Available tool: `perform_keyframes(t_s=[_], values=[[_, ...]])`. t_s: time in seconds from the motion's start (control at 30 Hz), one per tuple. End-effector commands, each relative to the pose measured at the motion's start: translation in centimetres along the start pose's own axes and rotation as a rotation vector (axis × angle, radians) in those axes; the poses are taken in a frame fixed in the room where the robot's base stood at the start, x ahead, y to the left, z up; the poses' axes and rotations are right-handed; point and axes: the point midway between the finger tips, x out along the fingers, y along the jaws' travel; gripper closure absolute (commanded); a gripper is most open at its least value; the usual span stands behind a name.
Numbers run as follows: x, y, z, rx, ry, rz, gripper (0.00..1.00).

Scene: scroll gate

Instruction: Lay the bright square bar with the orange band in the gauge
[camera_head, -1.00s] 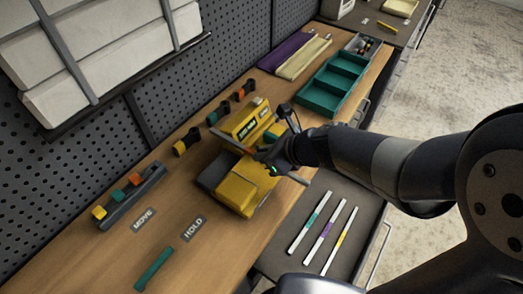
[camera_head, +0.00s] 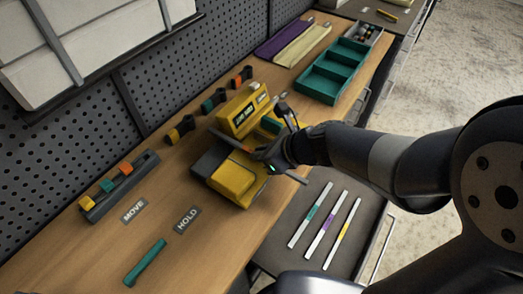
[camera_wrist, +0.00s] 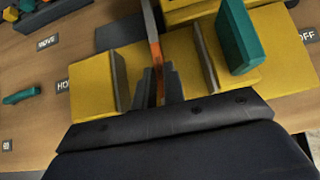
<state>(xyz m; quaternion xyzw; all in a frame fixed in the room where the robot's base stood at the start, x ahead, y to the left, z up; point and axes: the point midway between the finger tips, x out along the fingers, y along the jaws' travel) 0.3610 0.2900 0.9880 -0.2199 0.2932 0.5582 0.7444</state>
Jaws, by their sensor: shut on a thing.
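My gripper (camera_head: 262,154) is shut on the square bar with the orange band (camera_wrist: 150,25). In the wrist view the fingers (camera_wrist: 160,84) close around the bar at its orange part. In the head view the bar (camera_head: 230,140) runs slantwise through the grip, over the yellow device (camera_head: 234,180), which looks like the gauge. In the wrist view the bar is between two upright dark plates (camera_wrist: 120,80) on yellow blocks. I cannot tell whether the bar touches the device. The bar's underside is hidden.
A teal block (camera_wrist: 238,38) stands close right of the fingers. Light bars with teal, purple and yellow bands (camera_head: 327,222) lie on the grey drawer surface. MOVE (camera_head: 133,210) and HOLD (camera_head: 187,219) labels and a teal bar (camera_head: 145,262) lie left on the bench.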

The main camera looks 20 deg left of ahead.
Motion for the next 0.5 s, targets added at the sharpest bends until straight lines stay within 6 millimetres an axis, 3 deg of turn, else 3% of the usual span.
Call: perform_keyframes(t_s=[0.5], values=[[0.47, -0.02, -0.46, 0.0, -0.001, 0.0, 1.0]])
